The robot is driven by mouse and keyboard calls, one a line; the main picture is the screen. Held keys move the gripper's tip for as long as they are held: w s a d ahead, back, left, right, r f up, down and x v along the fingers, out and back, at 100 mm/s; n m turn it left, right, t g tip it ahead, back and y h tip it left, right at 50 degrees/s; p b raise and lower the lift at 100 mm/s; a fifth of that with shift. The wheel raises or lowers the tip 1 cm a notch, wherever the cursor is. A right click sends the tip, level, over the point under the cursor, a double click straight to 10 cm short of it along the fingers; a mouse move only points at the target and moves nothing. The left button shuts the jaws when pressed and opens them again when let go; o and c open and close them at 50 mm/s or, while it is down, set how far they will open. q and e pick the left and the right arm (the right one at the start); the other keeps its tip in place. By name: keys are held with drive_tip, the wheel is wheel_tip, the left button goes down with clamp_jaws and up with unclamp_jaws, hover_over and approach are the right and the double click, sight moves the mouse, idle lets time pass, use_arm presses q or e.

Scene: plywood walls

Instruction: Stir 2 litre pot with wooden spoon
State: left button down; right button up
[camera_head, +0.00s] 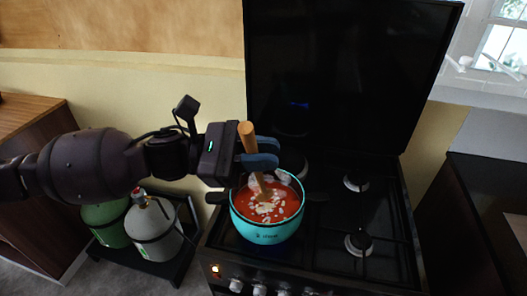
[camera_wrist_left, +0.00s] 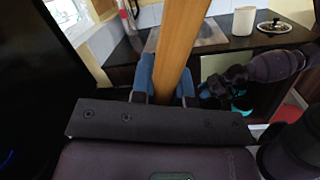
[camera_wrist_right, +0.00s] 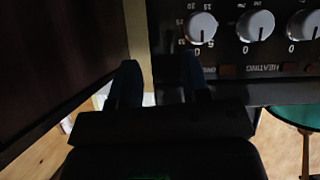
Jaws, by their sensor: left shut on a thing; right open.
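The teal pot (camera_head: 264,232) stands on the left front of the black stove and holds red soup with pale pieces. The wooden spoon (camera_head: 248,138) stands tilted, its lower end in the soup. My left gripper (camera_head: 260,154) is shut on the spoon's handle above the pot. In the left wrist view the handle (camera_wrist_left: 178,45) runs up between the blue fingers (camera_wrist_left: 164,80). The spoon's tip is hidden in the soup.
The stove (camera_head: 330,205) has free burners on the right and a raised black lid (camera_head: 345,75) behind. Stove knobs (camera_wrist_right: 255,25) are close to my right gripper.

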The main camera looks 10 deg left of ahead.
use_arm(q)
wheel_tip(320, 180, down, 7)
drive_tip(key=w+b, duration=0.3)
drive_tip(key=b, duration=0.2)
use_arm(e)
wheel_tip(320, 180, down, 6)
drive_tip(key=shift+s+f+g, duration=0.25)
drive_tip(key=shift+s+g, duration=0.05)
drive_tip(key=shift+s, duration=0.15)
use_arm(q)
drive_tip(key=shift+s+r, duration=0.1)
use_arm(e)
drive_tip(key=shift+s, duration=0.1)
